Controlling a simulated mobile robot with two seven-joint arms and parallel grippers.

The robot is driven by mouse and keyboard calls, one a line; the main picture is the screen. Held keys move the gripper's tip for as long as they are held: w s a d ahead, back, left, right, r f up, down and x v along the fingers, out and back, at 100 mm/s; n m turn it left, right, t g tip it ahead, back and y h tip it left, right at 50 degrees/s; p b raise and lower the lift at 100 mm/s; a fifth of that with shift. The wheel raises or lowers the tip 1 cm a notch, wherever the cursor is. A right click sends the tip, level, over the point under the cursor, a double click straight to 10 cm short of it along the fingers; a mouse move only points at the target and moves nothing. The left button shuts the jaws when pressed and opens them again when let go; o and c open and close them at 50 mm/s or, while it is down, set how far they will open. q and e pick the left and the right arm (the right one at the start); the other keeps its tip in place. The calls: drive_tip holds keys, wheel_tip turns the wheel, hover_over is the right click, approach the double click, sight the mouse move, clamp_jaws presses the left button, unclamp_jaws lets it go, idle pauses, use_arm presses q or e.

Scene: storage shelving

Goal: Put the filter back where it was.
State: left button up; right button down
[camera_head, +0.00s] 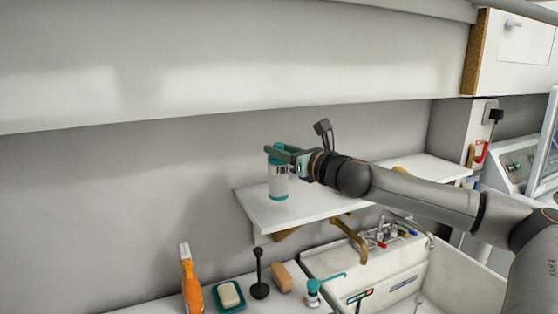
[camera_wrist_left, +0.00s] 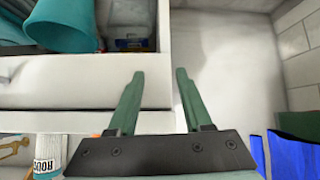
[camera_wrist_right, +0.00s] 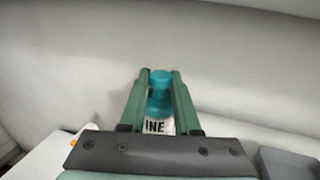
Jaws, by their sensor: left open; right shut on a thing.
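The filter (camera_head: 279,184) is a white-grey cylinder with a teal cap and a dark label, upright at the left end of the white wall shelf (camera_head: 320,206). I cannot tell if its base touches the shelf. My right gripper (camera_head: 281,150) is shut on its upper part. In the right wrist view the filter's teal cap (camera_wrist_right: 160,88) sits between the fingers, with the letters "INE" below. My left gripper (camera_wrist_left: 158,82) is open and empty, and is out of the head view. A white labelled cylinder (camera_wrist_left: 47,158) shows in part at the left wrist view's lower left.
Below the shelf are an orange bottle (camera_head: 191,283), a soap dish (camera_head: 229,306), a black plunger-like tool (camera_head: 259,275) and a sponge (camera_head: 282,277). A sink (camera_head: 465,283) lies at right. A cabinet (camera_head: 240,70) overhangs the shelf. The left wrist view shows a teal container (camera_wrist_left: 65,25).

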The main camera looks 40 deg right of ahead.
sight(286, 168)
drive_tip(key=shift+w+d+f+p, duration=0.1)
drive_tip(key=shift+w+f+p, duration=0.1)
drive_tip(key=shift+p, duration=0.35)
wheel_tip(286, 168, down, 3)
drive_tip(key=b, duration=0.3)
drive_tip(key=shift+f, duration=0.15)
drive_tip(key=shift+f+b, duration=0.1)
drive_tip(key=shift+b, duration=0.2)
drive_tip(key=c, duration=0.6)
unclamp_jaws()
